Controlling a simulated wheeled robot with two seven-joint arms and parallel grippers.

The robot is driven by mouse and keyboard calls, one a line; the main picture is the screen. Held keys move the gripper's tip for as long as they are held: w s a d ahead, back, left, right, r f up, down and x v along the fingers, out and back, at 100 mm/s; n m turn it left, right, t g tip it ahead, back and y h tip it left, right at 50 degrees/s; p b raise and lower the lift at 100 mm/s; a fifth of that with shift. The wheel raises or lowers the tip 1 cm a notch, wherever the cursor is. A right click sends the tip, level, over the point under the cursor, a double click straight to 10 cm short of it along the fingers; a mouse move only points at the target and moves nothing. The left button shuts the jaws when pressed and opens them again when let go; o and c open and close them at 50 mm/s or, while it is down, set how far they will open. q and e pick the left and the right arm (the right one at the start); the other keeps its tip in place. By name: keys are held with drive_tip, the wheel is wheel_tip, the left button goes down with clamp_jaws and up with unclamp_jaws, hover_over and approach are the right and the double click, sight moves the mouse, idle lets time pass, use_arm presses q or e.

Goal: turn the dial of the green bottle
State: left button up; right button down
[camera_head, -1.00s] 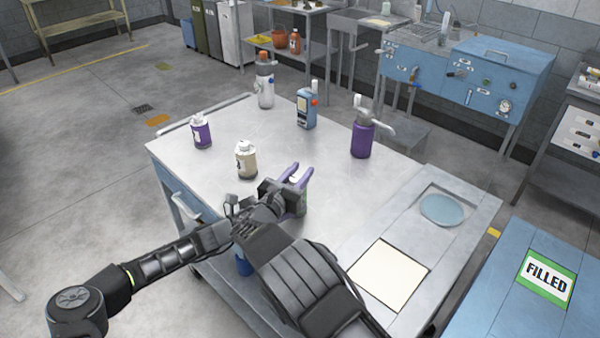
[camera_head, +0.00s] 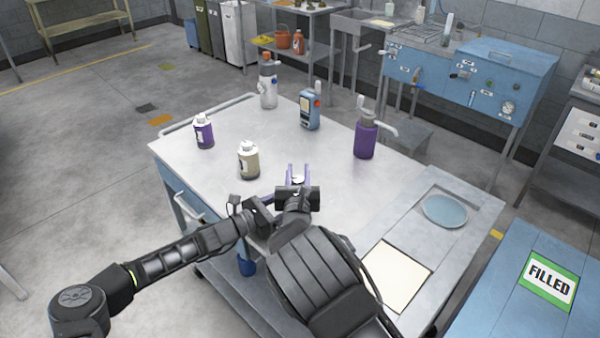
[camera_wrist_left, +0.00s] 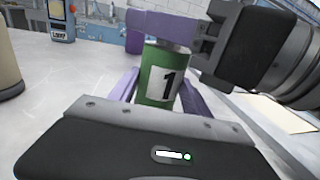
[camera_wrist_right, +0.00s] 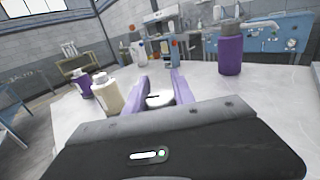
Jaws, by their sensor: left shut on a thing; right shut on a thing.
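The green bottle (camera_wrist_left: 158,75) stands upright in the left wrist view, with a white label marked 1 facing my left gripper. My left gripper (camera_wrist_left: 158,88) is shut on its body, one purple finger on each side. My right gripper (camera_head: 298,176) is shut on the bottle's pale round dial (camera_wrist_right: 158,98), with its purple fingers (camera_wrist_right: 160,92) on both sides of it. In the left wrist view the right gripper (camera_wrist_left: 170,28) crosses over the bottle top from the right. In the head view the right gripper hides the bottle's body and most of my left gripper.
A beige bottle (camera_head: 248,161) stands close by on the left of the steel cart (camera_head: 285,135). A white-and-purple bottle (camera_head: 204,132), a grey bottle (camera_head: 268,88), a blue device (camera_head: 309,110) and a purple pump bottle (camera_head: 366,140) stand farther off. A FILLED sign (camera_head: 549,282) lies on the blue table.

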use_arm(q)
drive_tip(key=shift+f, duration=0.1)
use_arm(e)
drive_tip(key=shift+a+r+n+y, duration=0.15)
drive_tip(key=shift+n+y, duration=0.4)
drive_tip(key=shift+y, duration=0.35)
drive_tip(key=shift+a+f+n+y, duration=0.1)
drive_tip(key=shift+n+y, duration=0.45)
drive_tip(key=shift+y, duration=0.35)
drive_tip(key=c, duration=1)
unclamp_jaws()
drive_tip(key=shift+c, duration=0.2)
drive_tip(key=shift+s, duration=0.1)
drive_tip(key=s+d, duration=0.2)
drive_tip(key=s, duration=0.9)
drive_tip(key=shift+s, duration=0.35)
drive_tip(key=shift+d, duration=0.1)
use_arm(q)
drive_tip(key=o, duration=1.8)
drive_tip(key=shift+c, duration=0.2)
